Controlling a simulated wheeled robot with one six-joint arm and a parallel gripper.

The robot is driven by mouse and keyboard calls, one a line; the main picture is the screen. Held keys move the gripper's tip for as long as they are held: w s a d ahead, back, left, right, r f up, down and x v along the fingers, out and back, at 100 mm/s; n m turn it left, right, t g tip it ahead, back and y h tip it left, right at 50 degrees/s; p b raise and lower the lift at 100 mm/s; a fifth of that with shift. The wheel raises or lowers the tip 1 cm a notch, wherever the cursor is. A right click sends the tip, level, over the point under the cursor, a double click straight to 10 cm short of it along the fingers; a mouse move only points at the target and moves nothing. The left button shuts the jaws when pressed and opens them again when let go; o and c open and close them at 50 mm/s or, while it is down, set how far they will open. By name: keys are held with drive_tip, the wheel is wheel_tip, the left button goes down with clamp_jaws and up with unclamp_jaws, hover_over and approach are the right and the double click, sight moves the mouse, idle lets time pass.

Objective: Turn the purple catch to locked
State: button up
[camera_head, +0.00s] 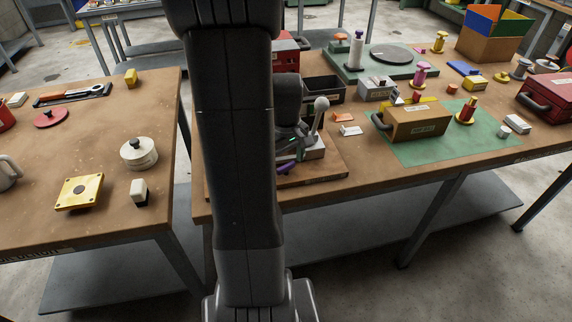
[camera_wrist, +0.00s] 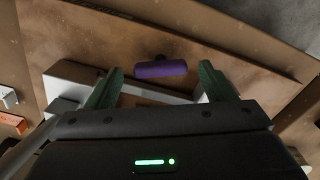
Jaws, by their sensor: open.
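The purple catch (camera_wrist: 160,69) is a short purple bar lying across the picture in the wrist view, with a small dark pivot above it, over a brown wooden board (camera_wrist: 215,55). My gripper (camera_wrist: 160,85) is open, its two green fingers on either side of the catch's near side, with nothing held between them. I cannot tell whether the fingers touch the catch. In the head view the purple catch (camera_head: 286,168) shows at the front of the board (camera_head: 320,172), partly hidden by my arm. No lock marking is readable.
A grey block with a light knobbed lever (camera_head: 321,104) stands on the board beside my gripper. A black bin (camera_head: 323,88) is behind it. Orange (camera_head: 343,117) and white (camera_head: 350,131) pieces lie to the right, before a brown box (camera_head: 417,122) on a green mat (camera_head: 410,155).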

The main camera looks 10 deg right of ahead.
drive_tip(key=shift+f, duration=0.85)
drive_tip(key=shift+c, duration=0.5)
drive_tip(key=c, duration=0.9)
drive_tip(key=shift+m, duration=2.3)
drive_tip(key=o, duration=1)
drive_tip(key=shift+r, duration=0.1)
